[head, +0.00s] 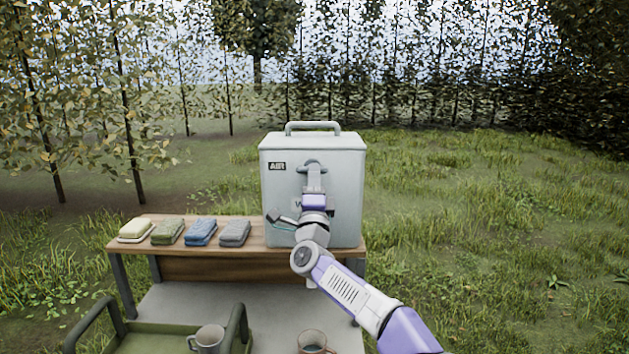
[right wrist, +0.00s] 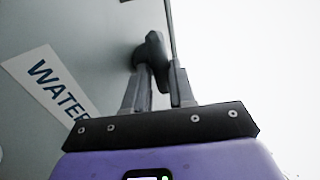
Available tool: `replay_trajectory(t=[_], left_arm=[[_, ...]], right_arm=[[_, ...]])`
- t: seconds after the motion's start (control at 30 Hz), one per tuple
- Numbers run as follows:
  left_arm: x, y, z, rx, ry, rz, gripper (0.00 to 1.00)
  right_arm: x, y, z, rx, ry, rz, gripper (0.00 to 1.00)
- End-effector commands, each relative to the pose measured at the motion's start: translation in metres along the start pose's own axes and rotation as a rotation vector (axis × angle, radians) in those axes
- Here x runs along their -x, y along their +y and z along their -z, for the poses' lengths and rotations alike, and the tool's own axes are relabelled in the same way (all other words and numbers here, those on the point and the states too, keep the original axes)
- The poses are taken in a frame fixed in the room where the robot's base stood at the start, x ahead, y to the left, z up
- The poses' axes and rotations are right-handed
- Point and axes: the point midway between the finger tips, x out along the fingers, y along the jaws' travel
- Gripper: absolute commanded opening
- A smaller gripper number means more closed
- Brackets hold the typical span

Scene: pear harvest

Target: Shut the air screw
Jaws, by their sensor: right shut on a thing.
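A pale grey tank (head: 345,200) with a top handle stands on the wooden bench, with an AIR label (head: 277,166) on its upper front. The air screw (head: 312,164) is a grey knob to the right of that label. In the right wrist view the screw (right wrist: 150,52) is dark, between my fingertips. My right gripper (head: 314,176) is shut on it, and it also shows in the right wrist view (right wrist: 163,75). My right arm hides much of the tank's lower front. My left gripper is not in view.
A WATER label (right wrist: 55,82) is beside my gripper. A lever-like part (head: 283,219) sticks out low on the tank. A green tray (head: 150,340) and mugs (head: 207,339) are nearer.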

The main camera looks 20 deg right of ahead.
Motion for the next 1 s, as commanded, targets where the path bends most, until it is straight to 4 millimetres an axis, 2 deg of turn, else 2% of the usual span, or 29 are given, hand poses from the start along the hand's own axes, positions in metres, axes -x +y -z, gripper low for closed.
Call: replay_trajectory(t=[0.03,0.17,0.2,0.3,0.67,0.77,1.0], left_arm=[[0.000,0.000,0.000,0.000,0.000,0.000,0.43],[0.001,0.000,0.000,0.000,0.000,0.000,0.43],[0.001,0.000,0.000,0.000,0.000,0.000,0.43],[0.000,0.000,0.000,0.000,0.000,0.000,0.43],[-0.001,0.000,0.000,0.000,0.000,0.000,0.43],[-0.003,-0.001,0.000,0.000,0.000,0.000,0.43],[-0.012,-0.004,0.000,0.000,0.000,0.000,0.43]], right_arm=[[-0.002,-0.007,0.002,-0.004,0.005,0.012,0.00],[-0.002,-0.007,0.002,-0.004,0.006,0.013,0.00],[-0.002,-0.007,0.002,-0.004,0.006,0.013,0.31],[-0.002,-0.007,0.002,-0.003,0.005,0.012,0.46],[0.002,-0.003,0.001,-0.001,0.002,0.006,0.47],[0.008,-0.002,0.001,0.000,0.001,0.005,0.47],[0.037,-0.002,0.001,0.000,0.001,0.006,0.47]])
